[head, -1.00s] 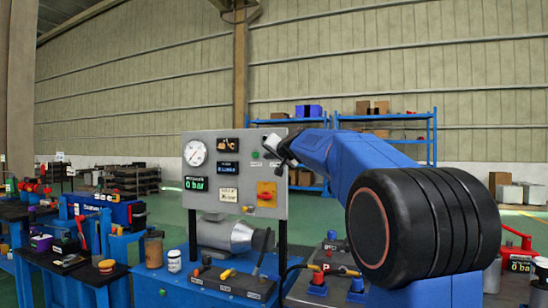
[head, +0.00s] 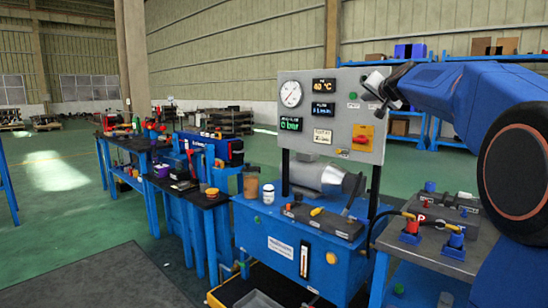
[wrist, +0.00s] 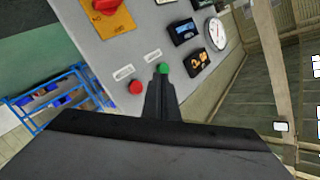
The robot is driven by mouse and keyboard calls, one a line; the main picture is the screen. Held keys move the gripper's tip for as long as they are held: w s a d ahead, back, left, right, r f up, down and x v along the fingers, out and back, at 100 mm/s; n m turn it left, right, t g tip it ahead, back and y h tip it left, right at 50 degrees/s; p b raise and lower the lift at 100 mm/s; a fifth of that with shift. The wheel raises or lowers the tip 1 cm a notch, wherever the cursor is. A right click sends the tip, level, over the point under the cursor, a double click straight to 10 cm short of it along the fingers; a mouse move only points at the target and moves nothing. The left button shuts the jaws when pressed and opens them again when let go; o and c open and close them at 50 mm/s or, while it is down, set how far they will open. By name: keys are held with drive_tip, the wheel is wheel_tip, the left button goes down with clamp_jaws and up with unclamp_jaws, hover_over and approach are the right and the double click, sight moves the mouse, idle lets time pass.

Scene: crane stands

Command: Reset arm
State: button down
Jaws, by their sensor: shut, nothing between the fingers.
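My gripper (head: 372,84) is in front of the upper right part of a grey control panel (head: 300,122). It is shut and empty. In the wrist view its closed fingers (wrist: 161,78) point at the panel, with the tips overlapping the view of a green button (wrist: 164,68). A red button (wrist: 136,87) shows beside the fingers. Whether the tips touch the panel cannot be told. My blue arm reaches in from the right of the head view.
The panel carries a round gauge (head: 291,93), lit displays and a red rotary switch (head: 361,138). It stands on a blue bench (head: 266,240) with a motor (head: 320,176). Other workbenches (head: 125,143) stand to the left. Open green floor (head: 75,190) lies at the far left.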

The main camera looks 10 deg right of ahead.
drive_tip(key=s+a+f+n+g+y, duration=0.3)
drive_tip(key=s+a+f+n+g, duration=0.2)
drive_tip(key=s+a+f, duration=1.45)
drive_tip(key=s+a+f+n+g+h, duration=0.1)
drive_tip(key=s+f+n+g, duration=0.2)
drive_tip(key=s+f, duration=2.4)
drive_tip(key=s+g, duration=0.3)
drive_tip(key=shift+s+a+n, duration=0.3)
drive_tip(key=shift+s+a, duration=0.05)
